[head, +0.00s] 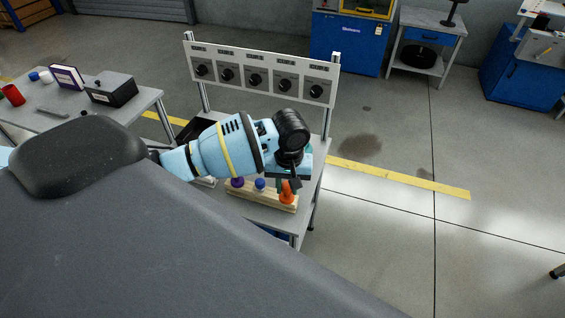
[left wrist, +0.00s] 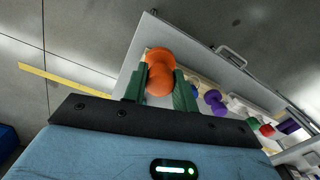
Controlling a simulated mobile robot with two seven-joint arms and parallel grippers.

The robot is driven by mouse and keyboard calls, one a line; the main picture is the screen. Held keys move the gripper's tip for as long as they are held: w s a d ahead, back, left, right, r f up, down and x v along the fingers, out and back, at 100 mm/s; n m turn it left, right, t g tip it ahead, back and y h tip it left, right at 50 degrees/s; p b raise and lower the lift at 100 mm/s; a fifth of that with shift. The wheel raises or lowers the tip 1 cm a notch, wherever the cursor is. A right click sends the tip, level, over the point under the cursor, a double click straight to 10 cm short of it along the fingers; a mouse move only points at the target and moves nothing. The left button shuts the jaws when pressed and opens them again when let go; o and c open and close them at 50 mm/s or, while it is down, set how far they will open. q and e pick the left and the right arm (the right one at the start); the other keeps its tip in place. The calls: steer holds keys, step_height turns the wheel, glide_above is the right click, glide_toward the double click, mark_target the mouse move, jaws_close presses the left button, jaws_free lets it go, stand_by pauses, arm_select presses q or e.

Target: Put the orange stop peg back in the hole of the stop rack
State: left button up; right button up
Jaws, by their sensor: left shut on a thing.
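The orange stop peg (head: 287,194) stands at the right end of the wooden stop rack (head: 262,200) in the head view. My left gripper (head: 287,184) is shut on the orange peg from above. In the left wrist view the orange peg (left wrist: 160,70) is between the two green fingers of the left gripper (left wrist: 160,90). Whether the peg is down in its hole or just above it cannot be told. A blue peg (head: 260,184) and a purple peg (head: 237,182) stand in the rack to its left. My right gripper is not in view.
The rack lies on a grey table (head: 270,217) with a panel of several black knobs (head: 256,80) at its back. A side table (head: 140,103) at the left holds a black box (head: 111,90), a red cup (head: 13,95) and a purple book (head: 67,77).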

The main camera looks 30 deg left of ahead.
arm_select(q)
steer(key=w+a+r+n, duration=0.2)
steer(key=w+a+r, duration=0.1)
steer(key=w, duration=0.1)
steer(key=shift+a+n, duration=0.15)
steer(key=shift+n, duration=0.25)
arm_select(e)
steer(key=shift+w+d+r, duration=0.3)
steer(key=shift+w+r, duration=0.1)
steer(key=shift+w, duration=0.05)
